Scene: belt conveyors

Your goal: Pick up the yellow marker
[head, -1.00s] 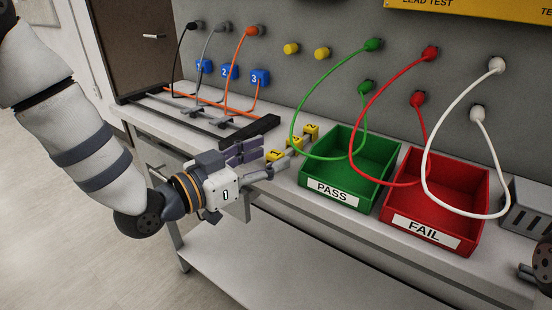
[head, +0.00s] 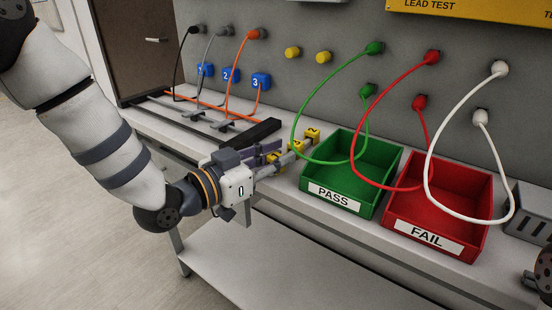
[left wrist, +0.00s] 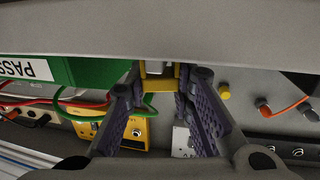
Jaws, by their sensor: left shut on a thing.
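Yellow numbered markers stand in a row on the bench, left of the green PASS bin. My left gripper (head: 280,153) reaches in from the left, low over the bench, with its fingers around the nearest yellow marker (head: 273,160), which they partly hide. In the left wrist view, the yellow marker (left wrist: 160,78) shows between the purple-padded fingertips, and the gripper is shut on it. Two other yellow markers, a middle one (head: 297,146) and a far one (head: 312,135), stand just beyond the fingertips. Only a sliver of my right arm shows at the right edge; its jaws cannot be made out.
The green PASS bin (head: 322,205) is close to the right of the fingers, with the red FAIL bin (head: 398,237) beyond it. Green, red and white cables loop over the bins from the wall. A black-framed rack (head: 250,135) with cables lies behind my left gripper.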

